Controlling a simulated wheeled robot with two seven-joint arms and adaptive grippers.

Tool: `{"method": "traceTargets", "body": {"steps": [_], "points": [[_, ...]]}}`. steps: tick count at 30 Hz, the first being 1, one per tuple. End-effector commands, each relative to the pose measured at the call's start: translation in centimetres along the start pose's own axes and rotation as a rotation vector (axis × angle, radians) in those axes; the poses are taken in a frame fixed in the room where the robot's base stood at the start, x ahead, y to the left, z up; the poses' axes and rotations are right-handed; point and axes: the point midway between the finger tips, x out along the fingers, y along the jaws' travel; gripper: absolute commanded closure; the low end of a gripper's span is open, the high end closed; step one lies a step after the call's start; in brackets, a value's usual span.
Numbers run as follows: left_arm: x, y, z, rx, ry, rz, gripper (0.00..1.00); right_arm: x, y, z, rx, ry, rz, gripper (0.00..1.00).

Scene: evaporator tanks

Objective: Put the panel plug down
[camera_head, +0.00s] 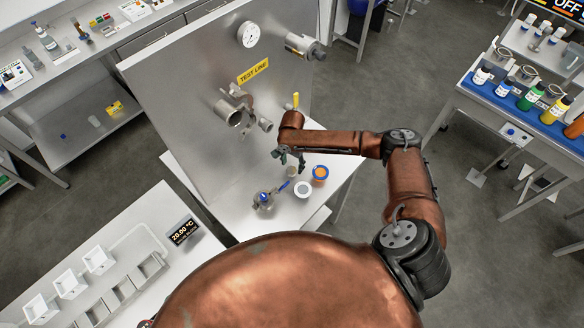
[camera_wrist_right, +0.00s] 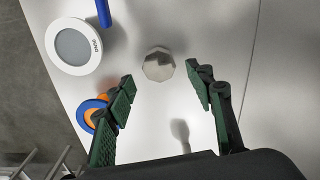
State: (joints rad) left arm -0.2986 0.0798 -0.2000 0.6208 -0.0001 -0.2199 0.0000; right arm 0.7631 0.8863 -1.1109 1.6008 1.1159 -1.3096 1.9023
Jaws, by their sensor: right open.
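The grey metal panel plug (camera_wrist_right: 158,65), with a faceted top, sits on the white bench top in the right wrist view. In the head view it shows as a small grey piece (camera_head: 292,171) just below the gripper. My right gripper (camera_wrist_right: 162,84) is open and empty, with its green-padded fingers on either side of the view and the plug between and just beyond their tips. In the head view the right gripper (camera_head: 291,158) is low over the bench, in front of the upright panel. My left gripper is not in view.
A white round gauge (camera_head: 303,189), a blue and orange ring (camera_head: 320,172) and a valve with a blue handle (camera_head: 265,200) stand close by on the bench. The grey panel (camera_head: 190,75) with its TEST LINE fittings rises behind. The bench edge lies close beyond the ring.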

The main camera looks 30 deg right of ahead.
Motion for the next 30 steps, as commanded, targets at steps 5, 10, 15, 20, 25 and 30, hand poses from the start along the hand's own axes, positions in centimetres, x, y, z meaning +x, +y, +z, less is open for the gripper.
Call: {"method": "traceTargets", "body": {"steps": [5,10,15,20,25,30], "points": [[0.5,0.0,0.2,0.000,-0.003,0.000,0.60,-3.9,-0.1,-0.1,0.000,0.001,-0.003,0.51],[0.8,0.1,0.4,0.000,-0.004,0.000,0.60,-7.0,-0.1,0.0,0.000,0.001,-0.003,0.51],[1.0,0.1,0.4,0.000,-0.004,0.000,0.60,-8.8,-0.1,0.0,0.000,0.001,-0.002,0.51],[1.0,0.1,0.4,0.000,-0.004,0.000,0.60,-9.4,0.0,0.0,0.000,0.001,-0.001,0.51],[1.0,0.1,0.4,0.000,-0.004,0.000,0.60,-9.4,0.0,0.0,0.001,0.000,-0.001,0.51],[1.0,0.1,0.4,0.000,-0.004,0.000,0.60,-9.3,0.0,0.0,0.000,0.000,-0.001,0.51]]}}
